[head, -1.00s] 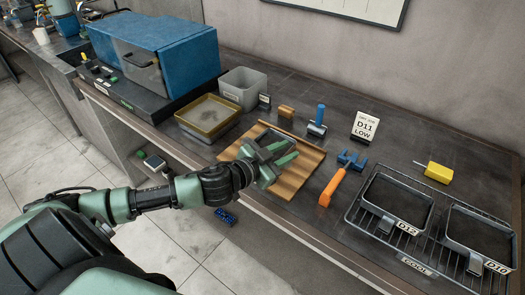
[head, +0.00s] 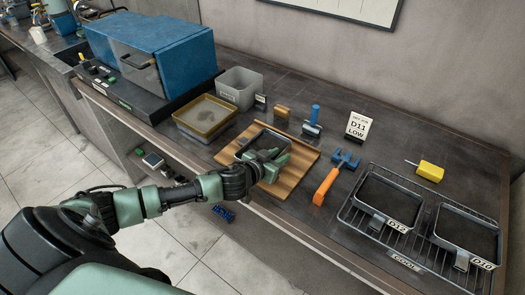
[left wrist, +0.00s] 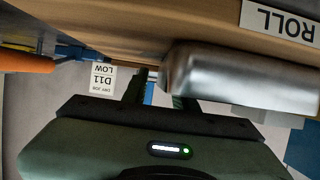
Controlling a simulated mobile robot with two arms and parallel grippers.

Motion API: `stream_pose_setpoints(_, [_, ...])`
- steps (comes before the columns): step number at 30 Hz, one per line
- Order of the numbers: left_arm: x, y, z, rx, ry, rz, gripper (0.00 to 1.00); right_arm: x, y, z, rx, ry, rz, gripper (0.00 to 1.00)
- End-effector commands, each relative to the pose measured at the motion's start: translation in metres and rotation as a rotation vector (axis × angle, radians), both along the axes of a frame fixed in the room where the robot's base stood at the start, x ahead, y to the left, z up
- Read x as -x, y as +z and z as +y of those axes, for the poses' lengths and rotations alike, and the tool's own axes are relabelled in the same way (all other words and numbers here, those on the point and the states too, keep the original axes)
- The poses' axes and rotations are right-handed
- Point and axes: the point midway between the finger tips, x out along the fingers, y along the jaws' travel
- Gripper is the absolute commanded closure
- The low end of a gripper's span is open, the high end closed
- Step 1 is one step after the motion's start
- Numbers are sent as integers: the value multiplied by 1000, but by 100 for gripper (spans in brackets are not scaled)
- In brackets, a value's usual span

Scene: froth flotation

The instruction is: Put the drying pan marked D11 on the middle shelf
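A dark metal pan (head: 254,138) lies on the wooden board (head: 293,180); no mark on it can be read. Its smooth metal wall (left wrist: 240,80) is close in the left wrist view. My left gripper (head: 270,156) is at the pan's near right side, over the board. Its fingers (left wrist: 155,92) look apart, with a gap between them, beside the pan wall; contact is unclear. A card (head: 358,127) reads "DRY JOB D11 LOW". The blue oven (head: 170,50) looks closed, and no shelf inside shows. My right gripper is out of view.
Pans D12 (head: 387,204) and D10 (head: 467,236) stand on a wire rack (head: 350,217) at right. An orange-handled tool (head: 325,187) lies between board and rack. A tan tray (head: 206,117) and grey bin (head: 238,90) stand left of the board.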

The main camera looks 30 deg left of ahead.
Motion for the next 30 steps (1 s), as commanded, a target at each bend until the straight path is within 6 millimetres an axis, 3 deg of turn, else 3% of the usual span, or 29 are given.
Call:
stream_pose_setpoints(6, [0,-1,-1,0,-1,0,72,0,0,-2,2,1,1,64])
stream_pose_setpoints(9, [0,-1,0,0,-1,0,97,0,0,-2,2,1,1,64])
stream_pose_setpoints(10, [0,-1,0,0,-1,0,100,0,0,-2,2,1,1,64])
stream_pose_setpoints(30, [0,-1,0,0,-1,0,100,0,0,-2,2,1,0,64])
